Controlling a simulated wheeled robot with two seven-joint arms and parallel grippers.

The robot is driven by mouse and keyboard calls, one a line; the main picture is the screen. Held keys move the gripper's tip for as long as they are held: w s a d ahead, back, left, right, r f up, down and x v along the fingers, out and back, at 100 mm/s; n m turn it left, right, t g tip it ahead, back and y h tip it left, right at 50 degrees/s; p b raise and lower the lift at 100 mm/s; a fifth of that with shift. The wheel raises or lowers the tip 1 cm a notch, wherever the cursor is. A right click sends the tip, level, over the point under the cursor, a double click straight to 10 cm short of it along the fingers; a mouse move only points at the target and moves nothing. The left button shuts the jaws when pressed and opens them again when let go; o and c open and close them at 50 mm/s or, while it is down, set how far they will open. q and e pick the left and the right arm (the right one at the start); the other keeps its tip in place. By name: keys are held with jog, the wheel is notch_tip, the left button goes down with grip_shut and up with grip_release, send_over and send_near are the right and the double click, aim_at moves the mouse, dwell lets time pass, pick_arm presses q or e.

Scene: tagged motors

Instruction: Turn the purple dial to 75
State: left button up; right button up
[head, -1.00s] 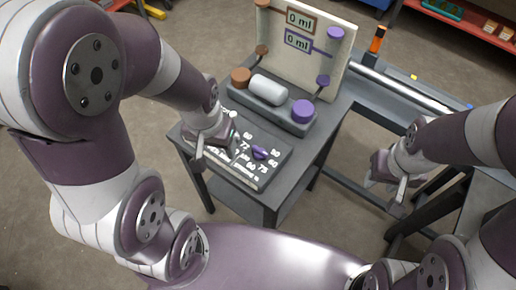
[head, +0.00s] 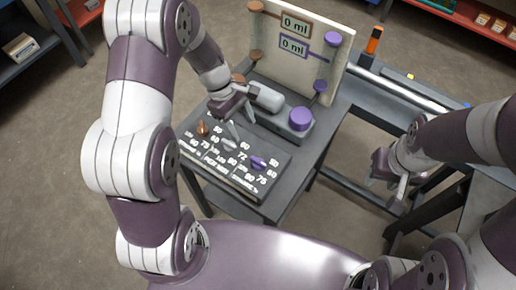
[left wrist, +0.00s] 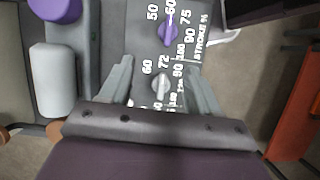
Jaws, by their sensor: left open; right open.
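The purple dial (head: 258,162) sits on the dark sloped panel (head: 283,181); in the left wrist view the purple dial (left wrist: 168,34) is at the top, marked 50, 60, 75, 90, 100 with "STROKE %". Its narrow end seems to lie near the 60. My left gripper (head: 244,130) is open and empty above the panel, nearer the grey middle dial than the purple one. In the left wrist view the left gripper (left wrist: 159,62) has the grey dial (left wrist: 161,87) between its fingers' lines of sight, apparently not gripped. My right gripper (head: 385,180) is open, far right, away from the panel.
An orange dial (head: 202,128) is at the panel's left. Behind stand a grey cylinder (head: 268,97), a purple cap (head: 301,118) and an upright board (head: 330,72) with two "0 ml" displays. A rail (head: 400,87) runs at the right.

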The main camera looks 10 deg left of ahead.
aim_at(258, 160)
pick_arm(q)
jog(key=shift+n, duration=0.3)
jog(key=x, duration=0.3)
jog(key=p+x, duration=0.1)
jog(key=x, duration=0.3)
jog(key=s+x, duration=0.1)
jog(key=x, duration=0.3)
jog(key=shift+s+d, duration=0.15)
jog(key=shift+d, duration=0.25)
jog(key=shift+s+d+f, duration=0.15)
jog(key=shift+f, duration=0.1)
jog(key=shift+s+d+f, duration=0.1)
jog(key=shift+s+d, duration=0.1)
jog(key=shift+s, duration=0.05)
jog(key=shift+w, duration=0.1)
jog(key=shift+c, duration=0.9)
jog(key=shift+w+a, duration=0.1)
jog(key=c, duration=0.8)
pick_arm(e)
jog(key=shift+s+d+r, duration=0.25)
jog(key=shift+s+r, duration=0.4)
jog(key=shift+r, duration=0.15)
